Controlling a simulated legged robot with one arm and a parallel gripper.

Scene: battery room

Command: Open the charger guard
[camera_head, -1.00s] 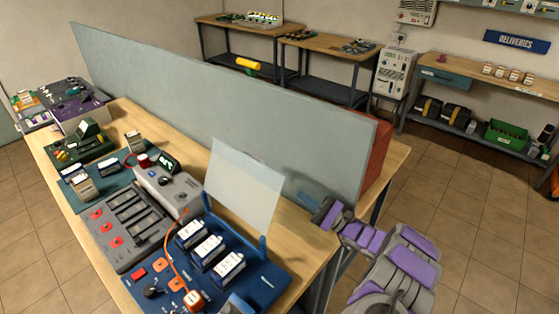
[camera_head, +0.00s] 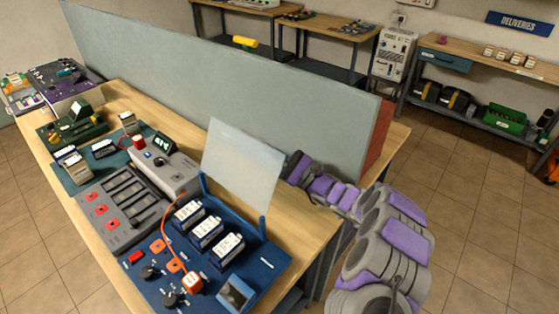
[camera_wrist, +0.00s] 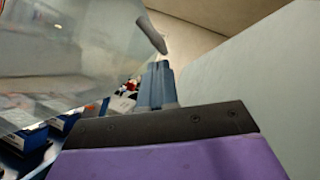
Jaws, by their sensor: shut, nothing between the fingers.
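The charger guard (camera_head: 242,165) is a clear, pale panel standing raised between blue posts at the back edge of the blue charger base (camera_head: 270,268). In the wrist view the guard (camera_wrist: 75,60) fills the upper left as a see-through sheet. My gripper shows in the wrist view as blue fingers (camera_wrist: 157,86), shut and empty, beside the guard's edge. In the head view my arm reaches in from the right to behind the guard, and the fingertips are hidden. I cannot tell whether they touch the panel.
A tall grey divider (camera_head: 210,85) runs behind the guard, close to my arm. Several white-topped batteries (camera_head: 206,232) sit in the blue base, with an orange cable (camera_head: 167,232) beside them. A grey charger unit (camera_head: 120,205) stands to the left. A grey rounded bar (camera_wrist: 152,36) shows beyond my fingers.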

